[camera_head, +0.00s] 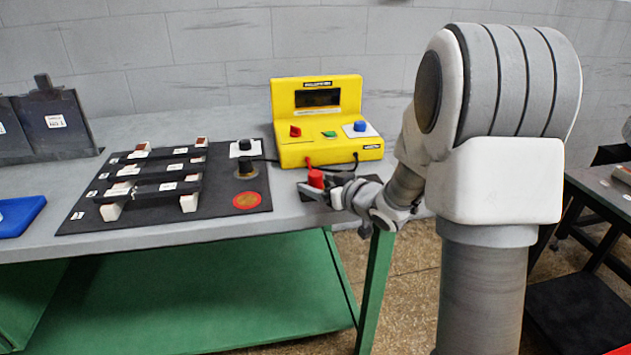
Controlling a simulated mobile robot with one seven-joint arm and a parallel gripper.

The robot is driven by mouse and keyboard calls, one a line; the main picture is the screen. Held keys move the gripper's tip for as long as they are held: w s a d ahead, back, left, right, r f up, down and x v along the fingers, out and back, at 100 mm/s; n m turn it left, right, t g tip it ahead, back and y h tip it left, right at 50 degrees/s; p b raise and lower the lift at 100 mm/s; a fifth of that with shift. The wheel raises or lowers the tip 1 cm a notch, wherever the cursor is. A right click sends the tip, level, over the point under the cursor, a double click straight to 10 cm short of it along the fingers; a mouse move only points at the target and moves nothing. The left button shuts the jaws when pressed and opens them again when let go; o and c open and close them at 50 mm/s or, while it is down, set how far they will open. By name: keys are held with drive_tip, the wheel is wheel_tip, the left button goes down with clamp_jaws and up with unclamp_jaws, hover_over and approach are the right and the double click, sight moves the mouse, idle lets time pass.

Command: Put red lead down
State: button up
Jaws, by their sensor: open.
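The red lead (316,178) stands upright at the right front of the table, just in front of the yellow meter box. Its red cable runs up to the box. My gripper (314,188) is at the red lead, with its jaws open around or beside it; the picture is too small to tell exactly, or to show any contact. The yellow box (318,155) has a dark display, a red knob, a green button and a blue knob. A red round spot (247,201) lies on the black mat (160,216) to the left.
A black lead (246,166) stands on the mat behind the red spot. A blue tray (18,215) and dark plates (55,125) are at the far left. The grey table's front edge (170,238) is clear.

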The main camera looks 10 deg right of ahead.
drive_tip(key=s+d+r+m+g+h+p, duration=0.1)
drive_tip(key=s+d+r+m+h, duration=0.1)
drive_tip(key=s+d+r+h, duration=0.45)
drive_tip(key=s+d+r+m+g+h+p, duration=0.15)
drive_tip(key=s+r, duration=0.25)
drive_tip(key=s, duration=0.5)
drive_tip(key=s+a+g+y, duration=0.1)
drive_tip(key=s+a, duration=0.3)
drive_tip(key=s, duration=0.5)
drive_tip(key=s+a+g+y, duration=0.1)
drive_tip(key=s+a+g, duration=0.3)
drive_tip(key=s, duration=0.5)
drive_tip(key=shift+s+a+f+m+y, duration=0.3)
drive_tip(key=shift+a+f+m, duration=0.05)
drive_tip(key=shift+f+m, duration=0.1)
drive_tip(key=shift+r+g, duration=0.2)
drive_tip(key=shift+g, duration=0.05)
